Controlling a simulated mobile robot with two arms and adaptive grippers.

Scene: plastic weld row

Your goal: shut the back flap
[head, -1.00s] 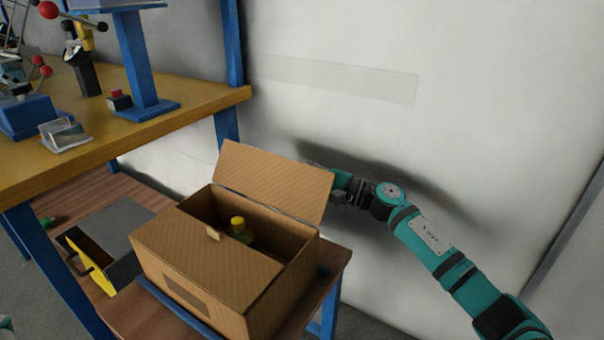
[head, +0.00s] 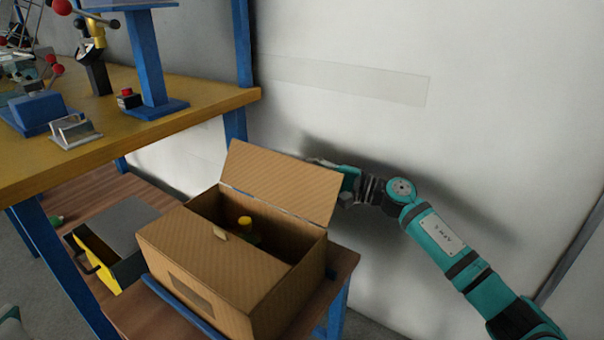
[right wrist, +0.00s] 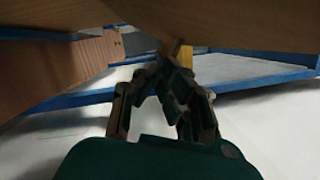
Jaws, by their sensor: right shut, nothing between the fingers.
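A cardboard box (head: 265,285) stands on a small wooden stand. Its back flap (head: 285,182) is raised and leans backward. Its front flap (head: 205,245) lies shut over the near part. A bottle with a yellow cap (head: 245,223) shows inside through the opening. My right gripper (head: 318,163) is behind the back flap, and the flap partly hides it. In the right wrist view my right gripper (right wrist: 172,62) is shut and empty, with brown cardboard close above its fingertips; I cannot tell whether they touch.
The stand (head: 345,265) has a blue frame. A yellow-topped workbench (head: 190,110) with blue legs and tools is at the left. A yellow and black case (head: 95,265) lies left of the box. A pale wall is close behind my right arm.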

